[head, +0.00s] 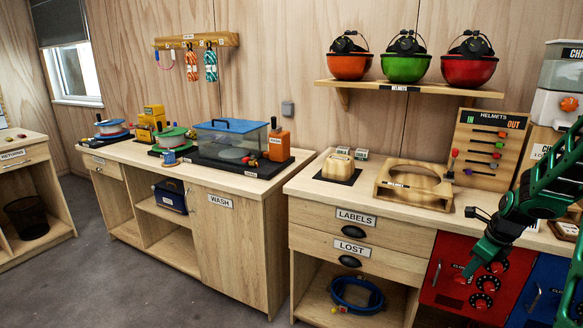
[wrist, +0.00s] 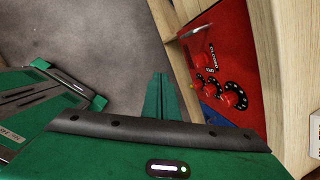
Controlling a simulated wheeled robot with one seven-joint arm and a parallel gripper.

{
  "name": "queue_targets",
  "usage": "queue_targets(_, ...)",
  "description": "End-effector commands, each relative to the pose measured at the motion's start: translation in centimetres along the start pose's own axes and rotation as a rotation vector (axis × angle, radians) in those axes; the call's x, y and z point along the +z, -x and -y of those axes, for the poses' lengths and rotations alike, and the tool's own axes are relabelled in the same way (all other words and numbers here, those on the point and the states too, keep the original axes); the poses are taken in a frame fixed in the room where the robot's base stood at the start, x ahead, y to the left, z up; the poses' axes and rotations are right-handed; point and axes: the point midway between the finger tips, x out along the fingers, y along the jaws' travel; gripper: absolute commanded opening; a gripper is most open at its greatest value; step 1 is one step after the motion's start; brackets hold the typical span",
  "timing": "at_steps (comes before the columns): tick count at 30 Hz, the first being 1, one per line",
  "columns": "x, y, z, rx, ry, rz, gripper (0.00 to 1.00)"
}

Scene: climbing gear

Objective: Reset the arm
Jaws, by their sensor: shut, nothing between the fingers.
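My green arm comes in at the right of the head view and bends downward. My gripper (head: 466,271) points down in front of the red cabinet door (head: 440,283). It is shut and empty. In the wrist view its green fingers (wrist: 160,90) are together, with grey floor behind them. The red door shows there at the upper right (wrist: 213,45), with a handle, a "CLOSED" label and several red dials with black rings (wrist: 231,99). I cannot tell whether the fingers touch the door; they look apart from it in the wrist view.
A blue door (head: 540,288) is right of the red one. The counter above holds a wooden helmet stand (head: 414,183) and an IN/OUT board (head: 487,150). Helmets sit on a wall shelf (head: 345,84). A wash counter (head: 222,183) stands left. The floor (head: 130,285) at front left is clear.

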Motion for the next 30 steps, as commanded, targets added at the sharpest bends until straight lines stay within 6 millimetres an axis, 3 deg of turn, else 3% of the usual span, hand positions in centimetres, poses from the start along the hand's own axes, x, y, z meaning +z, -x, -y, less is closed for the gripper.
queue_targets(1, -0.1, 1.8, -1.2, -0.004, 0.105, -0.023, 0.00)
queue_targets(6, -1.8, 6.6, -5.3, 0.023, 0.480, -0.103, 0.00)
queue_targets(15, -5.8, 14.0, -13.3, 0.127, 1.102, -0.171, 0.00)
queue_targets(24, -10.9, 18.8, -21.7, 0.260, 1.689, -0.117, 0.00)
queue_targets(30, -13.5, 20.1, -25.4, 0.319, 1.957, -0.046, 0.00)
